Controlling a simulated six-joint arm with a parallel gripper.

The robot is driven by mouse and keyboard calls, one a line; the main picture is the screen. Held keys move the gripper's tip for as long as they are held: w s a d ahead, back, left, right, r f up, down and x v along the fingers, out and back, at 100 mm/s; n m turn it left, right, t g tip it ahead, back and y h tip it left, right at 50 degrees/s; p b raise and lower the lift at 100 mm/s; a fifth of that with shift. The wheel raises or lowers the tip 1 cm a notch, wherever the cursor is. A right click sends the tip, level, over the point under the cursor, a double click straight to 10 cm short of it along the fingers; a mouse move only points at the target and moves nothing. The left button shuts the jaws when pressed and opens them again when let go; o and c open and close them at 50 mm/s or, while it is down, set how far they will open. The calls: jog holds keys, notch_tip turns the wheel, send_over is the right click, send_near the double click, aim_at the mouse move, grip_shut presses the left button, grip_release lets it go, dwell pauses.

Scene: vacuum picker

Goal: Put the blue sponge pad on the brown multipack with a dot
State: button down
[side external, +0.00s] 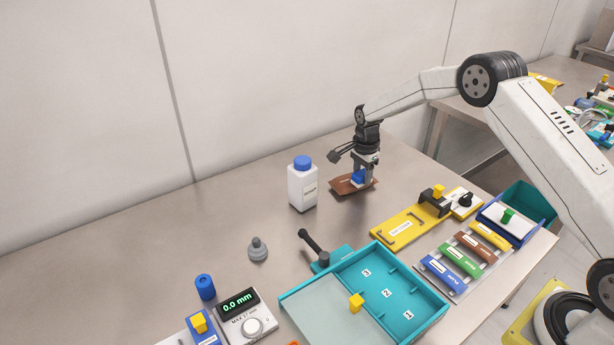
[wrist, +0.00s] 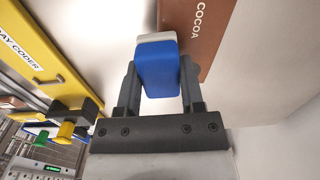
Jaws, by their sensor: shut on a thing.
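The blue sponge pad (wrist: 160,68), with a pale grey layer at one end, is between the fingers of my gripper (wrist: 158,78). In the side view my gripper (side external: 362,170) points down and is shut on the blue pad (side external: 357,177). The brown multipack (side external: 343,187) lies on the table beneath and around the pad in that view. In the wrist view the brown pack (wrist: 196,35) bears the word COCOA and lies beyond the pad. I cannot tell whether the pad touches it. No dot on the pack can be made out; part is hidden.
A white bottle (side external: 303,186) with a blue cap stands left of the pack. A yellow coder plate (side external: 400,230) lies to the right. A teal tray (side external: 424,310) with numbered compartments is in front, near several coloured bars. Bare table lies left of the bottle.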

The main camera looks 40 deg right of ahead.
aim_at(363, 176)
jog(key=shift+f, duration=0.15)
jog(key=shift+c, duration=1.1)
grip_release()
notch_tip(363, 176, up, 12)
jog(key=shift+r, duration=0.2)
jog(key=s+a+n+t, duration=0.1)
jog(key=s+a+n, duration=0.2)
jog(key=s+n, duration=0.3)
jog(key=s+a+f+n, duration=0.1)
jog(key=s+a+n, duration=0.2)
jog(key=s, duration=1)
jog(key=s+a+n+t, duration=0.1)
jog(key=s+a+n, duration=0.2)
jog(key=s+n, duration=0.6)
jog(key=shift+s+f+t, duration=0.15)
jog(key=shift+s+t, duration=0.05)
jog(key=shift+t, duration=0.1)
